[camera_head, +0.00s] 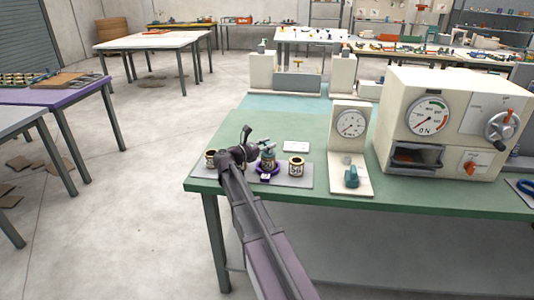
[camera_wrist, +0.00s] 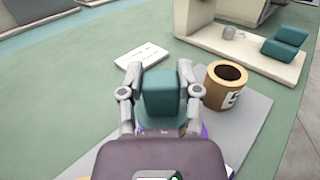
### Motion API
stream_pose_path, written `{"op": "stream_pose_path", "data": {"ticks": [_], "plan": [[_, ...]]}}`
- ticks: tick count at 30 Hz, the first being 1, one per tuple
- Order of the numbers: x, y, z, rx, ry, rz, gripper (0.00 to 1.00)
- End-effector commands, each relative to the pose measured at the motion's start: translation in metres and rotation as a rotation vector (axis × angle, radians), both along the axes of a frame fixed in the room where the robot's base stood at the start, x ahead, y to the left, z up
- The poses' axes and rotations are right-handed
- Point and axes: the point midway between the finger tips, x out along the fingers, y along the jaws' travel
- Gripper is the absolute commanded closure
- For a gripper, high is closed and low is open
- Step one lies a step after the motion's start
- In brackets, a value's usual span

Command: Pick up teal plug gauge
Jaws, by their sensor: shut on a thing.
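The teal plug gauge (camera_head: 268,156) stands over a purple ring-shaped base (camera_head: 268,168) on a grey plate (camera_head: 304,183) near the front left of the green bench. In the wrist view the teal block of the gauge (camera_wrist: 161,94) sits between the two grey fingers of my gripper (camera_wrist: 159,97), which is shut on it. The lower part of the gauge and most of the purple base (camera_wrist: 204,131) are hidden by my gripper. I cannot tell whether the gauge is clear of the base.
A brass-coloured cup with a label (camera_head: 296,166) stands just right of the gauge; it also shows in the wrist view (camera_wrist: 222,91). Another cup (camera_head: 210,158) stands left. A white card (camera_head: 296,147) lies behind. A dial stand (camera_head: 349,155) and large gauge machine (camera_head: 440,90) stand right.

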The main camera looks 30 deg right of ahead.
Motion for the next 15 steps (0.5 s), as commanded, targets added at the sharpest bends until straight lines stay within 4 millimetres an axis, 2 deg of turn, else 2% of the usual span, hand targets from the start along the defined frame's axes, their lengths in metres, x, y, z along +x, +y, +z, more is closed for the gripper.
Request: {"op": "stream_pose_path", "data": {"ticks": [8, 15], "plan": [[0.000, 0.000, 0.002, 0.000, 0.000, 0.000, 1.00], [0.000, 0.000, 0.011, 0.000, 0.000, 0.000, 1.00]]}}
